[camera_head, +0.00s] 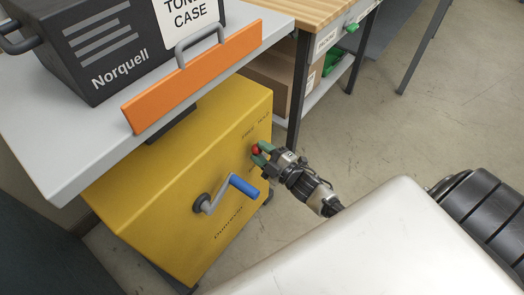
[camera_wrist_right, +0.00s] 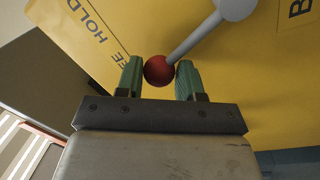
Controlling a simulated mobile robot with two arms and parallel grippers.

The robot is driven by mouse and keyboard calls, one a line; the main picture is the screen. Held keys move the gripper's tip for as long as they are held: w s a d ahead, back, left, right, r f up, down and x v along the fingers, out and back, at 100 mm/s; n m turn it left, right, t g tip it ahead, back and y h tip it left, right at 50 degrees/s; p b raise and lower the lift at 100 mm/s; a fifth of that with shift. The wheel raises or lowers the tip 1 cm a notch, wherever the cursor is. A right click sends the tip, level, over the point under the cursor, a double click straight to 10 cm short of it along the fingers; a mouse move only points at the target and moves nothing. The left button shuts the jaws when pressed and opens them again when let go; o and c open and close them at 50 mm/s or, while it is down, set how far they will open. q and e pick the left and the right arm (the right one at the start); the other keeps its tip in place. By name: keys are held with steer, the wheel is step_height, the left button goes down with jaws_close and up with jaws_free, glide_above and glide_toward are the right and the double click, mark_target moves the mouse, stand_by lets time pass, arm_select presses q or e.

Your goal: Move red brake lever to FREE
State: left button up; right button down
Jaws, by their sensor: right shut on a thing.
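The brake lever's red ball knob (camera_head: 256,150) is on the front face of the yellow machine box (camera_head: 190,215), near its upper right. It also shows in the right wrist view (camera_wrist_right: 159,70), on a grey rod (camera_wrist_right: 193,40) that runs up to a grey hub. Printed "FREE" and "HOLD" marks (camera_wrist_right: 100,37) lie to the left of the knob there, partly cut off. My right gripper (camera_head: 259,154) has its green fingers on either side of the knob, shut on it; they show in the right wrist view (camera_wrist_right: 161,80). My left gripper is not in view.
A crank with a blue handle (camera_head: 244,187) sticks out of the same face, left of my right gripper. A grey table (camera_head: 60,140) with a dark case (camera_head: 110,65) and an orange panel (camera_head: 195,75) overhangs the box. A wooden bench (camera_head: 300,12) stands behind.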

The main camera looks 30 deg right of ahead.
steer(key=shift+d, duration=0.15)
steer(key=c, duration=0.7)
jaws_free()
steer(key=shift+c, duration=0.2)
steer(key=shift+s, duration=0.1)
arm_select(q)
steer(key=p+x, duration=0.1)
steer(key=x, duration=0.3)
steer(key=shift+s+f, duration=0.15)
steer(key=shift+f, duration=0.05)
arm_select(e)
steer(key=v, duration=1)
steer(key=shift+s, duration=0.35)
